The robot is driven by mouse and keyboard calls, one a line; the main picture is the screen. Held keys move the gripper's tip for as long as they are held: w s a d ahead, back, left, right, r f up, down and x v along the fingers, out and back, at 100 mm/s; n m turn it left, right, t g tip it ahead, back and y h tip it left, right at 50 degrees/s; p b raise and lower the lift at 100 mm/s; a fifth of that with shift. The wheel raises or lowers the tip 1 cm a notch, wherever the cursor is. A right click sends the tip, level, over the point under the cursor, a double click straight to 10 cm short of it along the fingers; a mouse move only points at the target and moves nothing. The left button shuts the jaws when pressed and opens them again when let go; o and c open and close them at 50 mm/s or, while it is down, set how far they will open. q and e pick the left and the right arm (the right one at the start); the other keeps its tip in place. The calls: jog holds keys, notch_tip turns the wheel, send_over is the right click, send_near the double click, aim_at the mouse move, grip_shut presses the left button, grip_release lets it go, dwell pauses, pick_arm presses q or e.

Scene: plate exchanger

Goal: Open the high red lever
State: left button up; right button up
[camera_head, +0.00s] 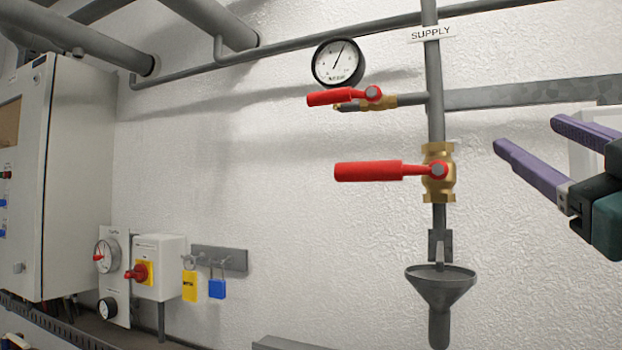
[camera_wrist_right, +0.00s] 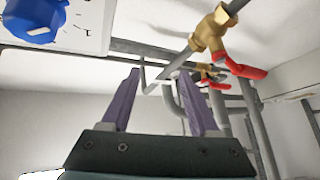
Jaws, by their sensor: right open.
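The upper, high red lever (camera_head: 333,97) sits on a small brass valve on a short branch left of the vertical supply pipe and points left, roughly level and along the branch. A larger lower red lever (camera_head: 370,171) on a brass valve body (camera_head: 439,187) also points left, across the pipe. My right gripper (camera_head: 525,134) is open and empty, with purple fingers pointing left, to the right of the pipe and apart from both levers. In the right wrist view its fingers (camera_wrist_right: 159,76) are spread, and brass valves (camera_wrist_right: 212,28) with red levers show above and right. My left gripper is not in view.
A pressure gauge (camera_head: 338,63) is just above the upper lever. A grey funnel (camera_head: 440,287) hangs below the lower valve. A horizontal grey bar (camera_head: 530,94) runs right from the pipe. A cabinet (camera_head: 75,180) stands left; the wall between is mostly clear.

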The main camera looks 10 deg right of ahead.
jog(key=s+a+r+n+g+y+b, duration=0.1)
jog(key=a+r+n+y, duration=0.25)
jog(key=n+y, duration=0.6)
jog(key=s+a+r+n+g+y+b, duration=0.1)
jog(key=a+r+n+y, duration=0.3)
jog(key=n+y, duration=0.55)
jog(key=n+g+h+b, duration=0.2)
jog(key=n+g+h, duration=0.15)
jog(key=g, duration=0.35)
send_near(381, 170)
jog(key=w+a, duration=0.1)
jog(key=a, duration=0.1)
jog(key=shift+w+r+m+h, duration=0.2)
jog(key=shift+w+m+h, duration=0.2)
jog(key=shift+h, duration=0.15)
jog(key=shift+w+a, duration=0.1)
jog(key=shift+w, duration=0.25)
jog(key=x, duration=0.9)
jog(key=shift+a, duration=0.1)
